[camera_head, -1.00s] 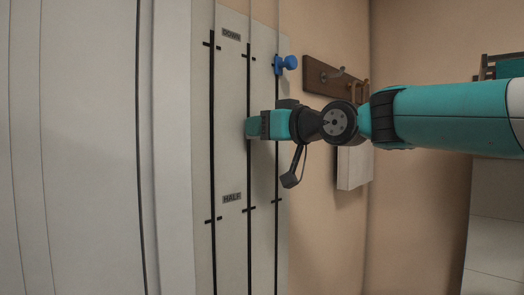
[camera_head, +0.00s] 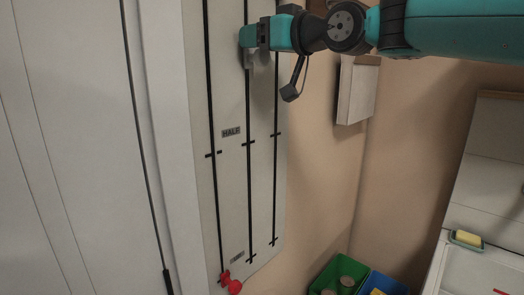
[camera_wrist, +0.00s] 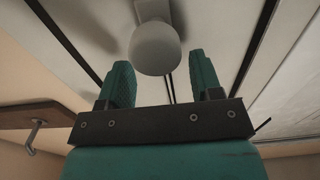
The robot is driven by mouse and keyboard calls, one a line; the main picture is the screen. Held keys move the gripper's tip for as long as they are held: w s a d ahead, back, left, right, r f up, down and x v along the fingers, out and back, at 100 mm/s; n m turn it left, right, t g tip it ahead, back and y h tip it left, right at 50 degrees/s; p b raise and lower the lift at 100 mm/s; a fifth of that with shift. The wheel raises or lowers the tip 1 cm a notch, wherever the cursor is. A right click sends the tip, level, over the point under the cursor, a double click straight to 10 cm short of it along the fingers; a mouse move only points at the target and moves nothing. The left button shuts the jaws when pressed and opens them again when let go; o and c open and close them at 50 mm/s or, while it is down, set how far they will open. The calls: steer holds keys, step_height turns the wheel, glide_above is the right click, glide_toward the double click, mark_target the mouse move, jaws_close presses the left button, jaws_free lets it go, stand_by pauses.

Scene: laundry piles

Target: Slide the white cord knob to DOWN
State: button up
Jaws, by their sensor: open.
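The white knob (camera_wrist: 155,48) shows in the wrist view, round and pale, on a mount over a dark slot. It lies between and just beyond the two teal fingers of my gripper (camera_wrist: 160,72). The fingers are open, with a gap on each side of the knob. In the head view my gripper (camera_head: 247,37) is at the middle slot of the pale panel (camera_head: 228,180), above the HALF label (camera_head: 231,132). There it hides most of the knob. The DOWN label is out of view now; the earlier head frame shows it near the panel's top.
A red knob (camera_head: 231,284) sits low on the left slot. A white box (camera_head: 356,90) is on the wall to the right. Green (camera_head: 340,273) and blue (camera_head: 383,284) bins stand at the lower right. A wooden rail with a hook (camera_wrist: 38,122) shows in the wrist view.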

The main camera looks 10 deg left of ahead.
mark_target(249, 187)
steer(key=f+b, duration=0.8)
steer(key=f, duration=0.8)
steer(key=f+b, duration=0.8)
steer(key=f, duration=0.8)
steer(key=shift+s+f, duration=0.2)
steer(key=shift+f, duration=0.2)
